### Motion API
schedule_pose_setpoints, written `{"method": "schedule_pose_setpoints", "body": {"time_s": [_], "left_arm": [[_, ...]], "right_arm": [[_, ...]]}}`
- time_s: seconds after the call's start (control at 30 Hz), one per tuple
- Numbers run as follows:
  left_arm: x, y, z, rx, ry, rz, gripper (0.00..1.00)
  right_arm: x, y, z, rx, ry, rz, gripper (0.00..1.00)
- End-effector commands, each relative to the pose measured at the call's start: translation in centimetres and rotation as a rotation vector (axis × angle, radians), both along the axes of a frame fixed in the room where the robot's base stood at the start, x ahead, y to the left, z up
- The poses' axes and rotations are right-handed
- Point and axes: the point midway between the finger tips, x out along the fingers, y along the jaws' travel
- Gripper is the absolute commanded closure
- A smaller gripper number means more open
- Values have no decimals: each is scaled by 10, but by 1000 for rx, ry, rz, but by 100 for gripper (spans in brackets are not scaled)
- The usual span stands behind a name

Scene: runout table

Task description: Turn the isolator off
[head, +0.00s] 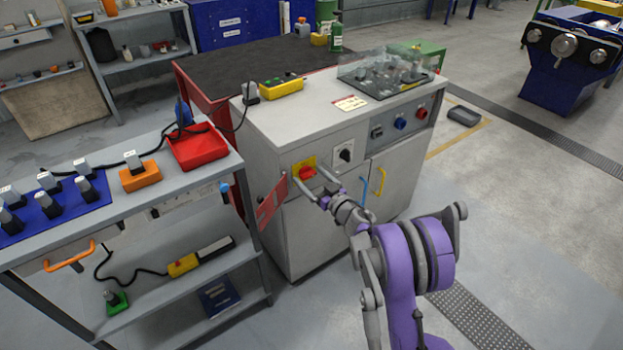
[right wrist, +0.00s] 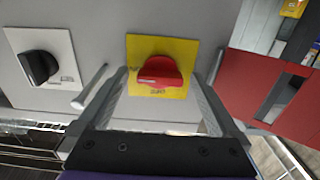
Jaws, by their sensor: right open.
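The isolator is a red rotary knob (head: 308,173) on a yellow plate on the front of a grey cabinet. It also shows in the right wrist view (right wrist: 160,72), where its grip bar lies roughly level across the picture. Lettering on the plate is too small to read surely. My right gripper (head: 311,182) is open in front of the knob, one finger to each side. The fingers look apart from the knob; whether either touches it I cannot tell. My left gripper is not in view.
A black selector knob (head: 345,151) on a white plate sits beside the isolator. A red panel (head: 271,203) stands out at the cabinet's left. Blue and yellow door handles (head: 379,182) are below. A grey shelf bench (head: 215,168) stands left; open floor lies right.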

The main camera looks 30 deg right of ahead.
Motion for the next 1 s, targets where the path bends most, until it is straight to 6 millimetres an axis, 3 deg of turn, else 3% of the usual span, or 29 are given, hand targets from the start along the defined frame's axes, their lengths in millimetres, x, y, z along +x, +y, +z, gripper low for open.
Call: {"method": "schedule_pose_setpoints", "body": {"time_s": [0.13,0.6,1.0], "left_arm": [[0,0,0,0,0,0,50],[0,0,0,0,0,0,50],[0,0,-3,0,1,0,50]], "right_arm": [[0,0,0,0,0,0,3],[0,0,0,0,0,0,87],[0,0,-1,-82,-6,1,87]]}}
